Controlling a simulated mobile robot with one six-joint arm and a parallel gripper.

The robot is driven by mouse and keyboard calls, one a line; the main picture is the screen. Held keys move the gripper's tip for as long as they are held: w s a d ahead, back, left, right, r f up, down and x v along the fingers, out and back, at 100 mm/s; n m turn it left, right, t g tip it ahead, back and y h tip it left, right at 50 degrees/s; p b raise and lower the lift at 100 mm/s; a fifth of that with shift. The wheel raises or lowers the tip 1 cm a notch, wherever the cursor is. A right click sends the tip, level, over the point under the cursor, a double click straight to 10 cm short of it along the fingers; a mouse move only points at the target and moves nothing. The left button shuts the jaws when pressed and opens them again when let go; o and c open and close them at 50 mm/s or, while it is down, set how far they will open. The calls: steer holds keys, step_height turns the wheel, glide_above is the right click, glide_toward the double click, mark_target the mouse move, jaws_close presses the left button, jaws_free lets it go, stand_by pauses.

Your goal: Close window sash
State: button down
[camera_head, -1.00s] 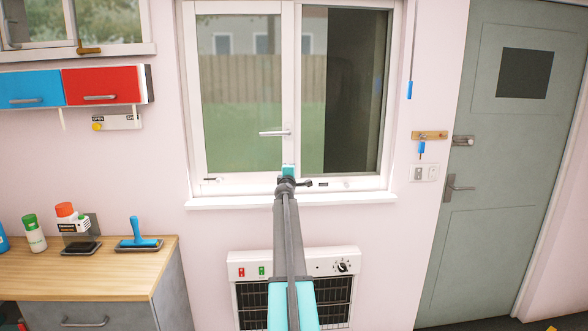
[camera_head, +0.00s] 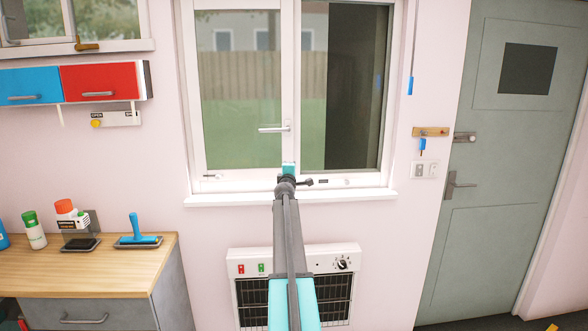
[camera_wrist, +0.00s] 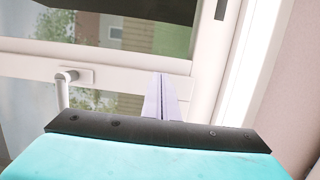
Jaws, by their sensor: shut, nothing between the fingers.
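The window sash (camera_head: 197,100) is the white-framed left pane of the window, with a lever handle (camera_head: 275,129) on its right stile. The handle points left, and it also shows in the wrist view (camera_wrist: 66,78). My gripper (camera_head: 288,166) is low in front of that stile, below the handle. In the wrist view my gripper (camera_wrist: 160,95) has its pale fingers together, with nothing between them, near the white stile. I cannot tell whether the tips touch the stile. How far the sash stands open is unclear.
A white sill (camera_head: 230,200) runs under the window, and a heater (camera_head: 300,262) is below it. A wall hook board (camera_head: 430,132) and a grey door (camera_head: 490,200) are at right.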

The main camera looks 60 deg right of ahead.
steer(key=s+d+b+v, duration=0.1)
steer(key=s+v, duration=0.1)
steer(key=v, duration=0.8)
steer(key=shift+a+f+b, duration=0.3)
steer(key=shift+a, duration=0.05)
steer(key=shift+s, duration=0.1)
stand_by(0.4)
